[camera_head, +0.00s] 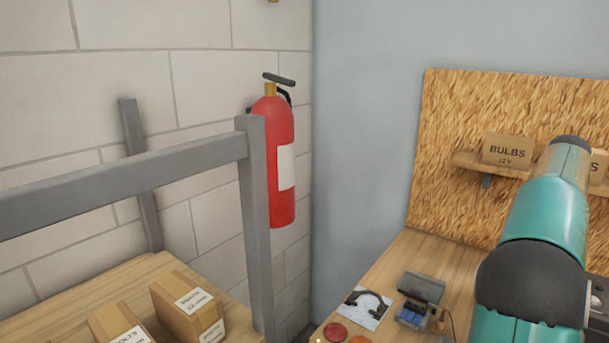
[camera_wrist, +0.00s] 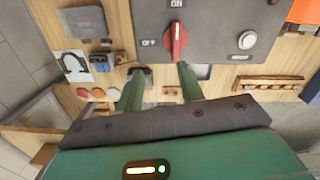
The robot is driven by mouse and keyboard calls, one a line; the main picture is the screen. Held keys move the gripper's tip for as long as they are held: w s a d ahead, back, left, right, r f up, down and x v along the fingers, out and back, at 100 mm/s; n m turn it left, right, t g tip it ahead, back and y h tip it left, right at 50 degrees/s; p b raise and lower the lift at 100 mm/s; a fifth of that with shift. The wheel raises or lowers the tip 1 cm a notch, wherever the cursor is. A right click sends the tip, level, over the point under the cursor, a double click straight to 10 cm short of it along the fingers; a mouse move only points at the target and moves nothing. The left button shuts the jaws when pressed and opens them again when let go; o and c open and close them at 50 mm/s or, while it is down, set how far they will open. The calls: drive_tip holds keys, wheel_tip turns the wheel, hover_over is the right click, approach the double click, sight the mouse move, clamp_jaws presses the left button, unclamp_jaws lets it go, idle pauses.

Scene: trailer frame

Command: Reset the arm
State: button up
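My arm (camera_head: 548,215), teal with a black joint, rises at the right of the head view; its gripper end is out of that view. In the wrist view my gripper (camera_wrist: 160,82) shows two green fingers standing apart, with nothing seen between them. Beyond the fingertips is a dark grey panel (camera_wrist: 215,20) with a red rotary knob (camera_wrist: 176,40), marked ON above it. A round white button (camera_wrist: 247,40) sits to the knob's right. I cannot tell how far the fingertips are from the panel.
A wooden workbench (camera_head: 405,262) holds a photo (camera_head: 365,307), a small blue-and-grey device (camera_head: 415,312) and round coloured pieces. A grey metal frame (camera_head: 258,215), cardboard boxes (camera_head: 188,307) and a red fire extinguisher (camera_head: 272,150) are left.

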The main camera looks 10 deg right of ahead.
drive_tip(key=s+a+r+n+t, duration=0.2)
drive_tip(key=a+n+t, duration=0.1)
drive_tip(key=a+n, duration=2.05)
drive_tip(key=s+a+f+n, duration=0.3)
drive_tip(key=s+a+n, duration=0.1)
drive_tip(key=a+n, duration=0.2)
drive_tip(key=s+a+f+n+t, duration=0.1)
drive_tip(key=s+a+f+n, duration=0.1)
drive_tip(key=s+a+n, duration=0.2)
drive_tip(key=s+a+f+n+t, duration=0.1)
drive_tip(key=s+a+f+n, duration=0.2)
drive_tip(key=a+n, duration=0.6)
drive_tip(key=s+a, duration=0.1)
drive_tip(key=a, duration=0.2)
drive_tip(key=shift+f, duration=0.35)
